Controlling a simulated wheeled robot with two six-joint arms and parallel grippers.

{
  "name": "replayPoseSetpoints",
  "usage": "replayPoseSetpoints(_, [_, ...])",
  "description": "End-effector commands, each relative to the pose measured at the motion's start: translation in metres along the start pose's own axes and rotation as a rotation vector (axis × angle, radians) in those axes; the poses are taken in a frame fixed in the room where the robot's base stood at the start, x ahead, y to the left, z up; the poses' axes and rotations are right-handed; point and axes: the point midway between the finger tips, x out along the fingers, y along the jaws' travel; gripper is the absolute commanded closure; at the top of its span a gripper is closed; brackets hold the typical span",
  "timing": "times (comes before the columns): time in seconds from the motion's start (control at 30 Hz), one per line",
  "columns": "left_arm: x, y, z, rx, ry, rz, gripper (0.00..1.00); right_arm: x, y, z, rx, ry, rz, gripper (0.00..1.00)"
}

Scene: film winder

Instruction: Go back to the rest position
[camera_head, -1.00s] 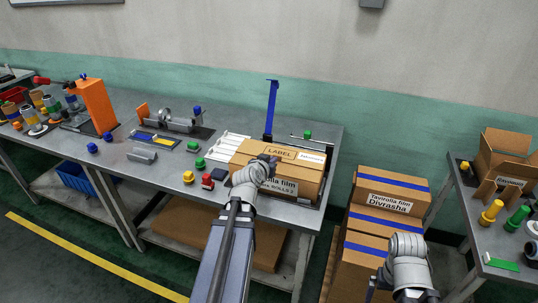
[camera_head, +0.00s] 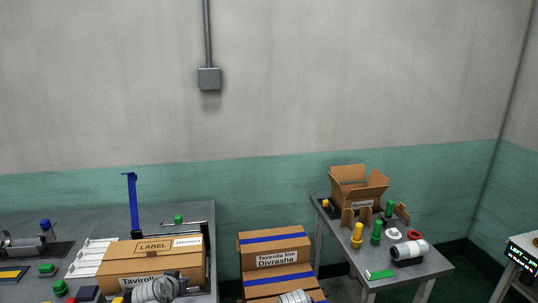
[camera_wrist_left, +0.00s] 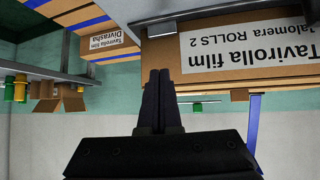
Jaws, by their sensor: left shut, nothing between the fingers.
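My left gripper (camera_wrist_left: 158,100) shows in the left wrist view with its two dark fingers together and nothing between them. A labelled carton (camera_head: 150,262) sits on the grey workbench (camera_head: 85,223) in the head view; part of my left arm covers its lower front. The carton's printed front (camera_wrist_left: 240,50) shows upside down in the wrist view, beyond the fingertips. A gap or touch between fingers and carton cannot be told. In the head view only a pale piece of my right arm shows at the bottom edge; its gripper is out of frame.
Stacked cartons with blue tape (camera_head: 275,253) stand right of the workbench. A second table (camera_head: 350,273) holds an open carton (camera_head: 358,192), yellow and green pegs and a white roll (camera_head: 409,250). A blue post (camera_head: 133,204) rises behind the labelled carton.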

Motion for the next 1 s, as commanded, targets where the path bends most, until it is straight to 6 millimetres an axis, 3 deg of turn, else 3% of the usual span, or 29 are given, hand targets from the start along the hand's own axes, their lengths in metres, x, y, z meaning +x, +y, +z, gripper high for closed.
replayPoseSetpoints(0.03, [0.002, 0.039, 0.013, 0.038, -0.087, 0.056, 1.00, -0.004, 0.000, 0.000, 0.000, 0.000, 0.000, 0.00])
replayPoseSetpoints(0.2, [-0.014, 0.134, 0.074, 0.155, -0.409, 0.148, 1.00, -0.011, 0.001, 0.001, 0.000, 0.000, 0.000, 0.00])
replayPoseSetpoints(0.3, [-0.035, 0.171, 0.108, 0.225, -0.583, 0.148, 1.00, -0.015, 0.001, 0.001, 0.000, 0.000, 0.000, 0.00])
replayPoseSetpoints(0.4, [-0.058, 0.194, 0.135, 0.286, -0.724, 0.119, 1.00, -0.018, 0.002, 0.001, 0.000, 0.000, 0.000, 0.00])
replayPoseSetpoints(0.67, [-0.097, 0.214, 0.166, 0.373, -0.909, 0.029, 1.00, -0.021, 0.002, 0.001, 0.000, 0.000, 0.000, 0.00])
replayPoseSetpoints(1.0, [-0.102, 0.215, 0.169, 0.379, -0.928, 0.014, 1.00, -0.021, 0.002, 0.001, 0.000, 0.000, 0.000, 0.00])
